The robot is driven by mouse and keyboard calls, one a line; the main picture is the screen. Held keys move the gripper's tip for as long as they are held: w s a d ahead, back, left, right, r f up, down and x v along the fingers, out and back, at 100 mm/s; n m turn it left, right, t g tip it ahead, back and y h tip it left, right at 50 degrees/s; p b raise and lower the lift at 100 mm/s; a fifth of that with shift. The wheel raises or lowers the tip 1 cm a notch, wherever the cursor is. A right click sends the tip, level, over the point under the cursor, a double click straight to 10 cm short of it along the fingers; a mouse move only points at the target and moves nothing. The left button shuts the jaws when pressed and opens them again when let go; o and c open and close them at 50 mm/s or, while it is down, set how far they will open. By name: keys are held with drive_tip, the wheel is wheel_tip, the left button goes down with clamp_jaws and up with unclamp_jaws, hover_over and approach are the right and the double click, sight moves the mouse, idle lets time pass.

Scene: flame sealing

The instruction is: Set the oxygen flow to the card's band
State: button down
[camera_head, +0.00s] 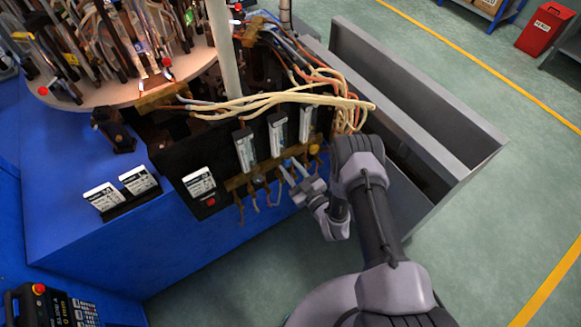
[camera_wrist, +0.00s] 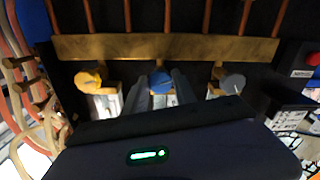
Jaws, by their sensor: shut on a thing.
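Three upright flow meters stand on the black panel: the left one (camera_head: 245,150), the middle one (camera_head: 278,134) and the right one (camera_head: 306,124). Below them, a brass bar carries a grey knob (camera_wrist: 233,83), a blue knob (camera_wrist: 159,80) and a yellow knob (camera_wrist: 88,80). My gripper (camera_head: 291,170) is at the middle knob, its two fingers on either side of the blue knob and shut on it. The gripper also shows in the wrist view (camera_wrist: 161,91). The meter readings are too small to tell. White cards (camera_head: 103,197) (camera_head: 138,180) stand on the blue bench; their print is unreadable.
A small white label with a red button (camera_head: 199,183) is on the panel's left. Pale and orange hoses (camera_head: 300,98) run above the meters. A grey open-topped trough (camera_head: 430,140) lies right of my arm. Another machine section with a round plate (camera_head: 130,92) is behind.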

drive_tip(key=n, duration=0.5)
drive_tip(key=shift+w+r+n+p, duration=0.1)
drive_tip(key=shift+r+n+p, duration=0.1)
drive_tip(key=shift+n+p, duration=0.5)
drive_tip(key=shift+n, duration=1.8)
drive_tip(key=c, duration=1)
unclamp_jaws()
drive_tip(key=shift+c, duration=0.2)
drive_tip(key=shift+f, duration=0.1)
drive_tip(key=p+v, duration=0.3)
drive_tip(key=v, duration=1.4)
drive_tip(key=shift+p, duration=0.3)
drive_tip(key=shift+d, duration=0.2)
